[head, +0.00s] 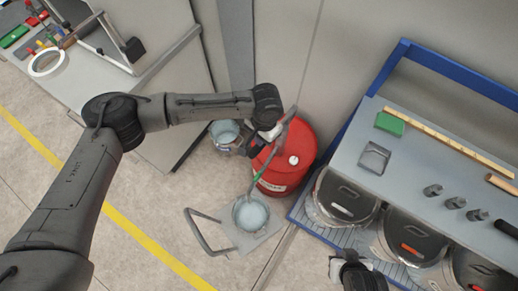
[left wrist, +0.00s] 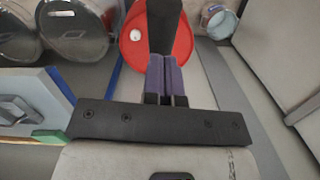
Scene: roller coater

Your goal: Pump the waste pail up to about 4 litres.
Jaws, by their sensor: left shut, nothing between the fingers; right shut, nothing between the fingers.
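The red drum (head: 298,160) stands against the wall with a white cap on top; it also shows in the left wrist view (left wrist: 182,48). A grey-green hose or pipe (head: 262,172) slopes from its top toward an open pail (head: 251,213) on a grey plate. The pail holds pale bluish liquid; its level in litres is not readable. My left gripper (head: 270,132) is shut and empty, over the drum's near-left side. In the left wrist view its fingers (left wrist: 166,75) are together, with a black part beyond them. The arm hides the pump top. My right gripper (head: 352,262) is shut and empty.
Another pail (head: 226,133) stands behind, left of the drum. A bent grey handle (head: 203,232) sticks out left of the plate. A blue-framed rack (head: 400,60) with lidded bins (head: 345,197) is right. A bench (head: 160,85) stands upper left. The floor at left is clear.

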